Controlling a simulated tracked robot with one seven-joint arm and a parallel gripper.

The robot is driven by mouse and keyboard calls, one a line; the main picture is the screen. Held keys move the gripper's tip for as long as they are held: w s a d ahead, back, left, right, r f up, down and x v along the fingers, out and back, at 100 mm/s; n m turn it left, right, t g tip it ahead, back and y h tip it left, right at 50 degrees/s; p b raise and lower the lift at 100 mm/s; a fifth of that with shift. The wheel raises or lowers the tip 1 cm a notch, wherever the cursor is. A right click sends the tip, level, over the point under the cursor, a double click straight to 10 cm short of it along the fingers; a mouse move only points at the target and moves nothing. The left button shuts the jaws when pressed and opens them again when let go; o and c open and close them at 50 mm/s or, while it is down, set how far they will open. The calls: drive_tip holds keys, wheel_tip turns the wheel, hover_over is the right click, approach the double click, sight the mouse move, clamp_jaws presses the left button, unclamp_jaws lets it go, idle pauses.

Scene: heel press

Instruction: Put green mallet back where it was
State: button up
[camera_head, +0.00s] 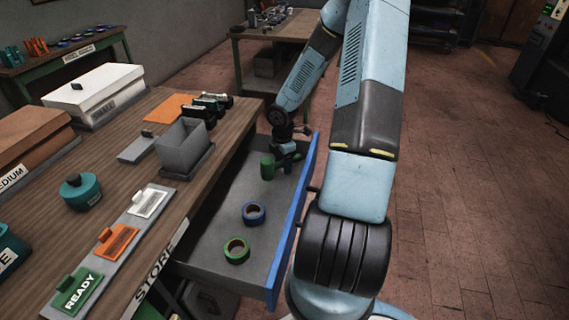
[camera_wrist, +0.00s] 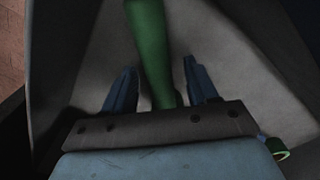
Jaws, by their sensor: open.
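The green mallet (camera_head: 267,166) is in the far part of the open drawer (camera_head: 205,238). A green cylindrical part shows in the head view, and the rest is partly hidden by my gripper (camera_head: 286,151). My gripper is low over the drawer, just right of that part. In the wrist view the green mallet (camera_wrist: 150,45) runs from the top edge down between the two blue fingers of my gripper (camera_wrist: 159,66). The fingers are apart, with a gap on each side of the green part. Whether the mallet touches the drawer floor is hard to tell.
A blue-rimmed tape roll (camera_head: 254,213) and a green tape roll (camera_head: 236,250) lie nearer in the drawer. The blue drawer front (camera_head: 293,235) stands close to my arm. The workbench (camera_head: 222,140) on the left holds a grey bin (camera_head: 182,148) and coloured plates.

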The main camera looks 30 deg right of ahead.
wheel_tip(320, 180, up, 10)
drive_tip(key=shift+f, duration=0.1)
drive_tip(key=s+a+r+m+t+h, duration=0.1)
drive_tip(key=s+a+r+m, duration=0.2)
drive_tip(key=r, duration=0.4)
drive_tip(key=s+a+r+m+h, duration=0.1)
drive_tip(key=s+a+r+m, duration=0.25)
drive_tip(key=r, duration=0.35)
drive_tip(key=s+a+r+m+t+h, duration=0.1)
drive_tip(key=s+a+r+m, duration=0.2)
drive_tip(key=r, duration=0.5)
drive_tip(key=s+a+r+m+t+y, duration=0.1)
drive_tip(key=s+a+r+m, duration=0.2)
drive_tip(key=s, duration=0.4)
drive_tip(key=s+a+r+m+t+y, duration=0.2)
drive_tip(key=s+a+r+m, duration=0.1)
drive_tip(key=s+r+m, duration=0.2)
drive_tip(key=shift+s+r+t, duration=0.3)
drive_tip(key=shift+s+r, duration=0.55)
drive_tip(key=shift+s, duration=0.1)
drive_tip(key=shift+m, duration=0.25)
